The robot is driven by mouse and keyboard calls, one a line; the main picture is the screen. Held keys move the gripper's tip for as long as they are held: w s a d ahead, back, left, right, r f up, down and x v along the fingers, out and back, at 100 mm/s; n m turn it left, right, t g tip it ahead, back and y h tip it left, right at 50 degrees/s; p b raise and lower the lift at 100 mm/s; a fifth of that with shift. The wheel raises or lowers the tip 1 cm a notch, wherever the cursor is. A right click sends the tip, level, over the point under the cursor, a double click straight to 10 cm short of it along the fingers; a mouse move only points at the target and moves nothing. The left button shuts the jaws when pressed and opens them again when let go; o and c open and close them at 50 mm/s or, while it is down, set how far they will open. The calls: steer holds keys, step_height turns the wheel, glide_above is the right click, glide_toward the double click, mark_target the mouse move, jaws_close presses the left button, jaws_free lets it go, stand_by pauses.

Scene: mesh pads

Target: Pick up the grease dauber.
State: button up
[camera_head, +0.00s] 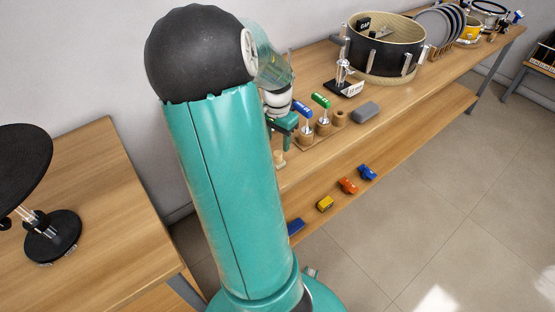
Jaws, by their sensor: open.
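My gripper (284,125) is partly in view beyond my large teal arm link, above the near end of the wooden bench. It is open; its fingertips are partly hidden. A small pale wooden piece (279,159) stands just below it, and I cannot tell whether they touch. To the right, a wooden holder (322,132) carries a blue-handled tool (303,110) and a green-handled tool (321,102), both upright. I cannot tell for certain which of these is the grease dauber. My arm hides part of the bench's near end.
A grey block (366,112) lies right of the holder. Behind stand a black pedal-like stand (345,83) and a large drum (382,58). Several small coloured blocks lie on the lower shelf (325,203). A separate table (110,200) with a round black pad (20,160) is at left.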

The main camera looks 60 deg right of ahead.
mark_target(278, 153)
step_height(278, 153, down, 7)
steer(key=shift+d+f, duration=0.1)
steer(key=c, duration=1.1)
